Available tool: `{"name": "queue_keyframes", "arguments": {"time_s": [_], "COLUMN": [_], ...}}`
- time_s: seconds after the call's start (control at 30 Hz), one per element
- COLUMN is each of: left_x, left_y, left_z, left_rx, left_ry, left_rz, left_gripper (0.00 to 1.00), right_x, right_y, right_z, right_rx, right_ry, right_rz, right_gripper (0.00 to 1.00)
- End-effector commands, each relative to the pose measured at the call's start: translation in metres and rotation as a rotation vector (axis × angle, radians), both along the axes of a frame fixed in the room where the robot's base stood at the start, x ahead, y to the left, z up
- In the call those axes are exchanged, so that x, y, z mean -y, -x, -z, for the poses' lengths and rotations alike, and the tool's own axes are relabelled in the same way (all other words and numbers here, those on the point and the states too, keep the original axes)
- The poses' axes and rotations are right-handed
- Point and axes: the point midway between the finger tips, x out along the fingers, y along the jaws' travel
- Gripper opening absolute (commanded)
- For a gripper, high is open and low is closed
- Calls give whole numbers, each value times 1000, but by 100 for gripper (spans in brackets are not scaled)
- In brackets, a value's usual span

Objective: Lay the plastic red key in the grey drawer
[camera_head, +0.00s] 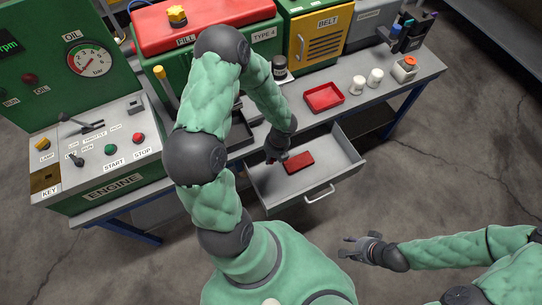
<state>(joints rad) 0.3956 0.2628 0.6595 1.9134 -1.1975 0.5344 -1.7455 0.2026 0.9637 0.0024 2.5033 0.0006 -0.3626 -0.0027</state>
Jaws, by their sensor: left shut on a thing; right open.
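The grey drawer (333,163) is pulled out below the bench, with its handle toward me. The red key (300,162) shows as a flat red block over the inside of the drawer, left of its middle. My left gripper (283,158) reaches down over the drawer's left part and is shut on the red key at its left end. I cannot tell whether the key touches the drawer floor. My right gripper (357,249) is open and empty, low in the view, in front of the drawer and away from it.
On the bench are a red tray (323,98), two white containers (366,80), a dark jar (279,67) and a box with an orange top (404,67). A dark tray (236,133) lies left of the drawer. The engine panel (100,150) stands at left.

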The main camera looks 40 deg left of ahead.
Motion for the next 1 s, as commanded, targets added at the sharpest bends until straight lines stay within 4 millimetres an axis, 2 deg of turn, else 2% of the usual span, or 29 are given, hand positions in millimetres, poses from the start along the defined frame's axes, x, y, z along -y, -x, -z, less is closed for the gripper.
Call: {"name": "queue_keyframes", "arguments": {"time_s": [0.03, 1.0], "left_x": [0, 4], "left_y": [0, -3], "left_z": [7, 70], "left_rx": [-3, -56], "left_ry": [-4, -74], "left_rz": [0, -1], "left_gripper": [0, 0], "right_x": [0, 0], "right_y": [0, 0], "right_z": [7, 73], "right_rx": [0, 0], "right_ry": [0, 0], "right_rz": [0, 0], "right_gripper": [44, 44]}}
